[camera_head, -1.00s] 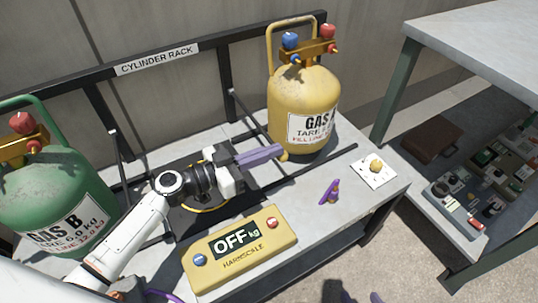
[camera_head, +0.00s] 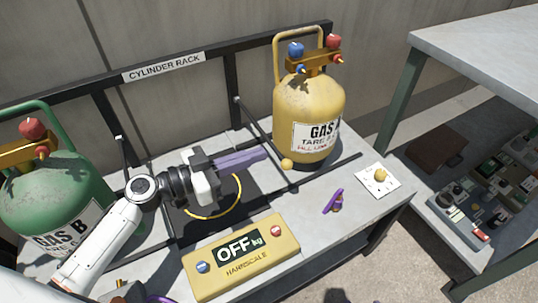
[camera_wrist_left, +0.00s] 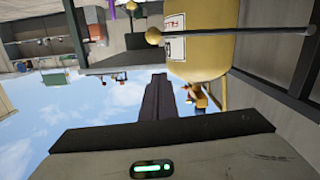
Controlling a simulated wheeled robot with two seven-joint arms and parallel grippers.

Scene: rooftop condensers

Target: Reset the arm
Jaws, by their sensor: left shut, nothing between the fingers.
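My left gripper (camera_head: 240,160) is shut and empty, its purple fingers together and pointing right. It hovers over the rack bench, above the black scale pad (camera_head: 215,205) with a yellow ring. In the left wrist view the fingers (camera_wrist_left: 157,97) show as one dark closed bar. A yellow cylinder labelled GAS A (camera_head: 309,110) stands just right of the fingertips, apart from them as far as I can tell. It also shows in the left wrist view (camera_wrist_left: 205,50). A green cylinder labelled GAS B (camera_head: 55,195) stands at the left, behind my arm. My right gripper is not in view.
A yellow scale display reading OFF (camera_head: 240,256) lies at the bench front. A purple-handled item (camera_head: 333,201) and a white card with a yellow knob (camera_head: 377,180) lie at the right. A black rack rail (camera_head: 100,88) runs behind. A grey table (camera_head: 480,40) stands at right.

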